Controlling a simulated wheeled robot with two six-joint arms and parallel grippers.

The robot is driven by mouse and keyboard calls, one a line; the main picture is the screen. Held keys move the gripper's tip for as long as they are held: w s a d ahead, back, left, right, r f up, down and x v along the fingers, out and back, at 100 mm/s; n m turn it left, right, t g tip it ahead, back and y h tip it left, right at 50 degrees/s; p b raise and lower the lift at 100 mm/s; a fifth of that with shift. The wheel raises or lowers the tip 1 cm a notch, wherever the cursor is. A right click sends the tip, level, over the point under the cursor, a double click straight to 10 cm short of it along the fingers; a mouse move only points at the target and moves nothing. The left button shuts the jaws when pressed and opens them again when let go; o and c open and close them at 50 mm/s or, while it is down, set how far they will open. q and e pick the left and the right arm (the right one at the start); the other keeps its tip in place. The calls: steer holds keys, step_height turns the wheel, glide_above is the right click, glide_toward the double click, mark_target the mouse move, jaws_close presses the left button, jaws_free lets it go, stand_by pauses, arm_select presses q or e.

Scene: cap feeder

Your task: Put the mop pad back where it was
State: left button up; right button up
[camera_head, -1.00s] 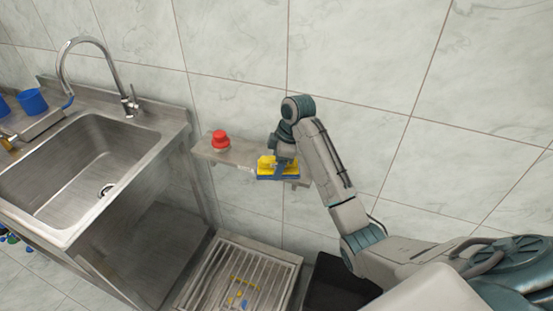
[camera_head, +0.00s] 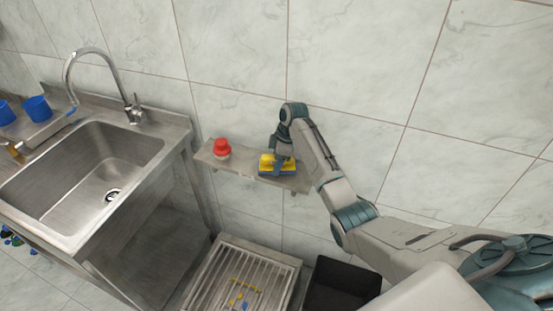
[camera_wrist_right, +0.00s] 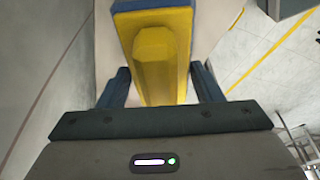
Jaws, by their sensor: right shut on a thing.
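The mop pad (camera_head: 268,167) is a yellow and blue block at the right part of a small wall shelf (camera_head: 239,164). My right gripper (camera_head: 283,158) is over it and shut on its yellow part. In the right wrist view, the yellow grip of the mop pad (camera_wrist_right: 158,60) lies between the two dark fingers of my right gripper (camera_wrist_right: 160,88), with its blue layer beyond. I cannot tell whether the pad's underside touches the shelf. My left gripper is not in view.
A red-topped object (camera_head: 222,148) stands on the shelf left of the pad. A steel sink (camera_head: 95,165) with a tap is at the left, with blue cups (camera_head: 38,108). Below are a slatted metal grate (camera_head: 235,275) and a black bin (camera_head: 340,285).

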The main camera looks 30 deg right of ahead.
steer(key=o, duration=1.1)
steer(key=shift+f, duration=0.1)
steer(key=shift+d+r, duration=0.15)
steer(key=shift+r, duration=0.35)
steer(key=b+v, duration=0.3)
steer(key=v, duration=0.7)
steer(key=shift+s+r, duration=0.1)
steer(key=shift+r, duration=0.2)
steer(key=shift+d+r, duration=0.1)
steer(key=shift+r, duration=0.25)
steer(key=shift+s+f, duration=0.1)
steer(key=shift+f, duration=0.05)
